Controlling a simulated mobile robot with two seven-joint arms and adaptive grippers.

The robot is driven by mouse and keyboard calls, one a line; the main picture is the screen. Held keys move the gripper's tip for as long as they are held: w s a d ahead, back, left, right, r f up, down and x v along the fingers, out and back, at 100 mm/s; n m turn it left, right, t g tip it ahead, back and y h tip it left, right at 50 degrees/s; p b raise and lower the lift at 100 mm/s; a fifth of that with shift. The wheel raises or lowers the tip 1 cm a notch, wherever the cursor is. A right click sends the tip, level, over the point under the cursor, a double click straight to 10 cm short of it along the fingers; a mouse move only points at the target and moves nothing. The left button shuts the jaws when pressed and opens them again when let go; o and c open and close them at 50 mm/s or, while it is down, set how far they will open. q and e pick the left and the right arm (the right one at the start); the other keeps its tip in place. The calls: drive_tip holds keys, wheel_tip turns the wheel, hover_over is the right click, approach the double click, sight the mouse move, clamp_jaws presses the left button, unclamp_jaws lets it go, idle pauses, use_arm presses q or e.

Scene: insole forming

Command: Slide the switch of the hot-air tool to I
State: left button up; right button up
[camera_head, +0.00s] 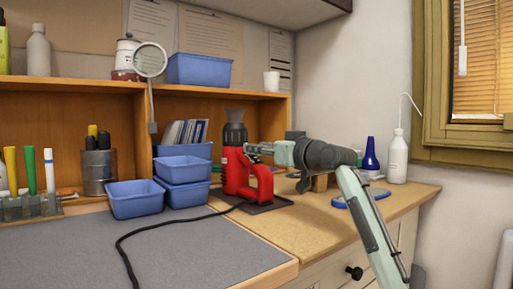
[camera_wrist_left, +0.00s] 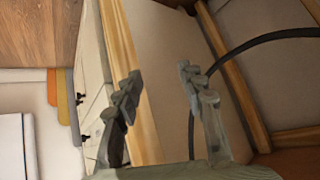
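The hot-air tool (camera_head: 235,170) is red with a dark grey nozzle on top and a red loop handle. It stands upright on a dark base plate (camera_head: 268,205) on the bench. My right gripper (camera_head: 250,150) comes in from the right, with its fingertips at the upper red body of the tool. The tool and the viewing angle hide whether the fingers touch it or how wide they are. The switch cannot be made out. My left gripper (camera_wrist_left: 160,80) shows in the left wrist view, its two fingers apart and nothing between them. It is out of the head view.
A black cable (camera_head: 150,229) runs from the tool across the grey mat (camera_head: 200,252). Blue bins (camera_head: 135,199) stand left of the tool. A blue bottle (camera_head: 371,155) and a white bottle (camera_head: 397,158) stand at the right. A magnifier (camera_head: 150,60) hangs at the shelf.

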drive_tip(key=shift+w+a, duration=0.4)
drive_tip(key=shift+w, duration=0.1)
clamp_jaws()
